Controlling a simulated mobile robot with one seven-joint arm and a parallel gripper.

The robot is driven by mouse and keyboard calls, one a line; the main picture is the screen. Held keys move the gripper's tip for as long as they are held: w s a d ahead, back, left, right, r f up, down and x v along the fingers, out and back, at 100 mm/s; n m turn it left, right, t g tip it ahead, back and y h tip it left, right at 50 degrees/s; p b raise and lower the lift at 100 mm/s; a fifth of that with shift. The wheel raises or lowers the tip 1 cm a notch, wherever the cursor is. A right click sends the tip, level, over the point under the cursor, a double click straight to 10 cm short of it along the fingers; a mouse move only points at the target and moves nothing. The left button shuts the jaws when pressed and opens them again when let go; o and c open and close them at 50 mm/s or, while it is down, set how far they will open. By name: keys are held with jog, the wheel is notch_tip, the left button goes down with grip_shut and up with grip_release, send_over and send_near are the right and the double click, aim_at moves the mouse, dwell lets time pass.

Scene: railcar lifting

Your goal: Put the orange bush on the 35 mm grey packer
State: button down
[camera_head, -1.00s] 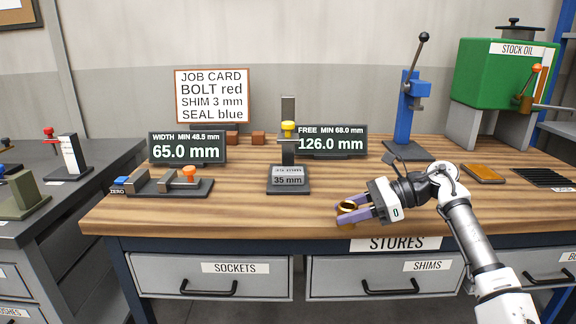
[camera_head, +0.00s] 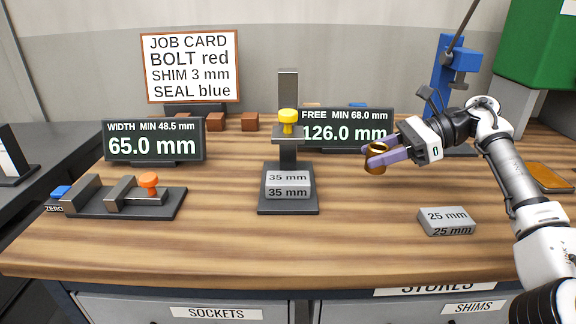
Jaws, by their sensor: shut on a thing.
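The grey 35 mm packer (camera_head: 288,185) lies on the dark base (camera_head: 288,206) of the upright gauge with the yellow knob. My gripper (camera_head: 376,160) is to the right of that gauge, its purple fingers shut on a brownish-orange ring-shaped bush (camera_head: 376,169). The bush is held up in front of the right display, apart from the packer. The top of the packer is bare, below the gauge's yellow-knobbed arm (camera_head: 287,122).
A grey 25 mm packer (camera_head: 447,221) lies on the wooden bench (camera_head: 230,245) at the right. The width gauge (camera_head: 120,201) with an orange knob stands at the left. Displays reading 65.0 mm (camera_head: 153,145) and 126.0 mm (camera_head: 345,137) stand behind. The front middle is clear.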

jog(key=shift+w+a+r, duration=0.1)
jog(key=shift+a, duration=0.25)
jog(key=a+p, duration=0.1)
jog(key=a, duration=1.6)
jog(key=shift+r+p, duration=0.1)
jog(key=shift+p, duration=0.2)
jog(key=shift+a+f, duration=0.2)
jog(key=shift+f, duration=0.6)
jog(key=shift+f, duration=0.1)
jog(key=shift+d+f, duration=0.1)
jog(key=shift+f, duration=0.05)
jog(key=c, duration=0.9)
grip_release()
